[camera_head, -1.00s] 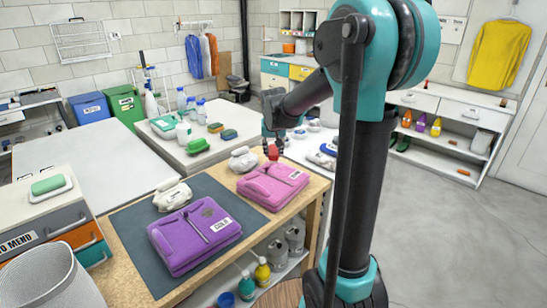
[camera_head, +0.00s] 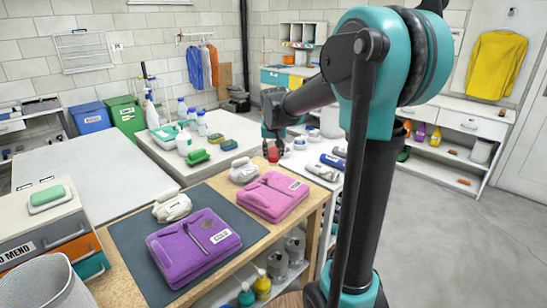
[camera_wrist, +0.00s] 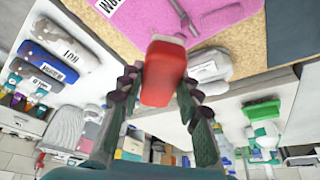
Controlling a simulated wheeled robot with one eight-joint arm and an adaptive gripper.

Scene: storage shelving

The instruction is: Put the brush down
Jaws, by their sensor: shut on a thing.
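My gripper (camera_wrist: 160,88) is shut on a red block-shaped thing (camera_wrist: 163,70), which I take to be the brush; no bristles can be made out. In the head view the red thing (camera_head: 273,154) hangs from my gripper (camera_head: 272,142), small and partly hidden by my arm. It shows above or beyond the back edge of the wooden table, just behind the pink folded garment (camera_head: 275,197). I cannot tell whether it touches any surface.
The wooden table (camera_head: 119,262) bears a dark mat (camera_head: 130,235), a purple folded garment (camera_head: 190,250) and pale cloth bundles (camera_head: 173,207). Rolled towels (camera_head: 323,171) lie on a white surface behind. Open floor lies right.

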